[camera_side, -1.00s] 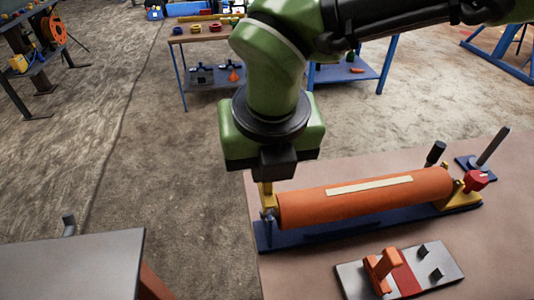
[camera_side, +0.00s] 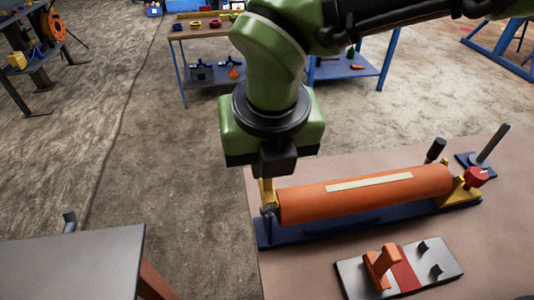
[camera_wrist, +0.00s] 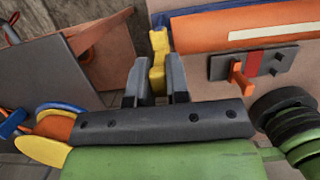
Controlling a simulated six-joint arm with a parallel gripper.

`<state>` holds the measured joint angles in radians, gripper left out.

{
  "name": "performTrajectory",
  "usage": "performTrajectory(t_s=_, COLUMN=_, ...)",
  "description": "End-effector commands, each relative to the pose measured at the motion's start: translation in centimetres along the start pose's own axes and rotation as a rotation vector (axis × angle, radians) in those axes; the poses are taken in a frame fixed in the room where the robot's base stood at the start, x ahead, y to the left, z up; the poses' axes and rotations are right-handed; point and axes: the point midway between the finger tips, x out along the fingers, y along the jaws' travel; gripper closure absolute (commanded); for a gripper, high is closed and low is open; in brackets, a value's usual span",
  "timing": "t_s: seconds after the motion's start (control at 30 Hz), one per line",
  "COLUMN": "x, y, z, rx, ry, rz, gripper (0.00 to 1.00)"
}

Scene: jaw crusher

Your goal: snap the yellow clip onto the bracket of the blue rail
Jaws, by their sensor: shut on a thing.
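My gripper (camera_side: 266,182) points down at the left end of the blue rail (camera_side: 372,222). It is shut on the yellow clip (camera_side: 266,194); in the wrist view, the clip (camera_wrist: 157,78) sits between the two dark fingers (camera_wrist: 156,66). The clip is at the left end of the orange roller (camera_side: 360,194), which lies along the rail. A yellow part (camera_wrist: 160,42) shows just beyond the fingertips. The clip and the bracket overlap closely, and I cannot tell whether the clip is seated. The rail's right end carries a yellow bracket (camera_side: 464,192) with a red knob (camera_side: 476,177).
A grey plate (camera_side: 446,258) with an orange upright part (camera_side: 381,267) stands in front of the rail. A dark post on a blue base (camera_side: 473,164) is behind the right end. A grey table (camera_side: 70,262) is at the lower left, across a floor gap.

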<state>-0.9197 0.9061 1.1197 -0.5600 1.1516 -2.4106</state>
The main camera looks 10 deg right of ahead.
Motion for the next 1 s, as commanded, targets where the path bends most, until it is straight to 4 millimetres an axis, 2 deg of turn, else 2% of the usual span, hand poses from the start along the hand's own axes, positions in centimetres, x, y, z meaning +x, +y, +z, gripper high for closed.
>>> performTrajectory(t_s=0.27, x=0.1, y=0.0, z=0.0, rx=0.000, ry=0.000, rz=0.000, gripper=1.00)
performTrajectory(t_s=1.0, x=1.9, y=0.0, z=-0.5, rx=0.000, ry=0.001, rz=-0.001, gripper=1.00)
